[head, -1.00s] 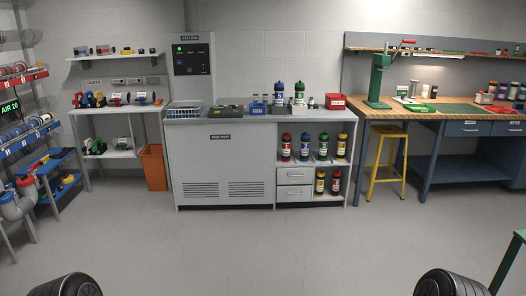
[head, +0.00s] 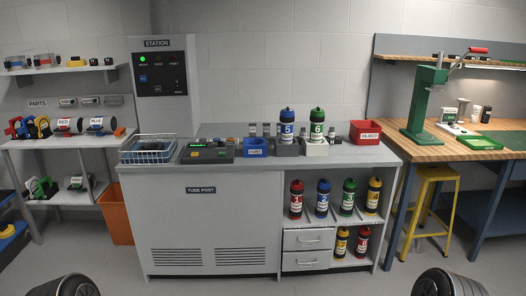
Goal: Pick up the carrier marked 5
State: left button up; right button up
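Neither of my grippers is in view. Only dark ribbed parts of my arms show at the bottom left and bottom right corners, well short of the counter.
Left of carrier 5 are a blue bin (head: 255,148), a dark device (head: 208,151) and a wire basket (head: 148,150). A red bin (head: 365,132) stands to the right. Several carriers fill the shelves below. A yellow stool (head: 430,200) stands right; floor in front is clear.

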aim_at(287, 121)
jog(key=i+j+z, duration=0.2)
jog(key=i+z, duration=0.2)
jog(key=i, duration=0.45)
jog(key=i+j+z, duration=0.4)
jog(key=i, duration=0.35)
jog(key=i+j+z, duration=0.4)
jog(key=i+j, duration=0.35)
